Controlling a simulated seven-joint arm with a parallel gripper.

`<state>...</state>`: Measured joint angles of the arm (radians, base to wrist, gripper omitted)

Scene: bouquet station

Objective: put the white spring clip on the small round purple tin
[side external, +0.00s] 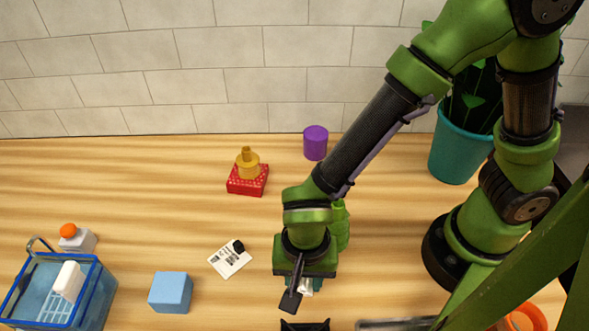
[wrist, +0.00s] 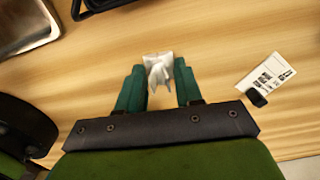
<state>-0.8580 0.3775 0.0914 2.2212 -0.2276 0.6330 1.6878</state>
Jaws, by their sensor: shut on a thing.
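The small round purple tin (side external: 316,143) stands upright on the wooden table near the tiled wall, in the side view. It is out of the wrist view. My gripper (wrist: 158,76) is shut on the white spring clip (wrist: 159,66), which sits between the two teal fingertips. In the side view only a bit of the white clip (side external: 306,286) shows under my gripper, and my wrist hides the rest. My gripper is at the front of the table, well apart from the tin. I cannot tell its height above the table.
A red box (side external: 247,181) with a yellow object on it stands left of the tin. A green object (side external: 339,226) is partly hidden behind my wrist. A printed card (side external: 229,259), blue block (side external: 171,292) and blue basket (side external: 97,302) lie left. A teal plant pot (side external: 460,148) stands right.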

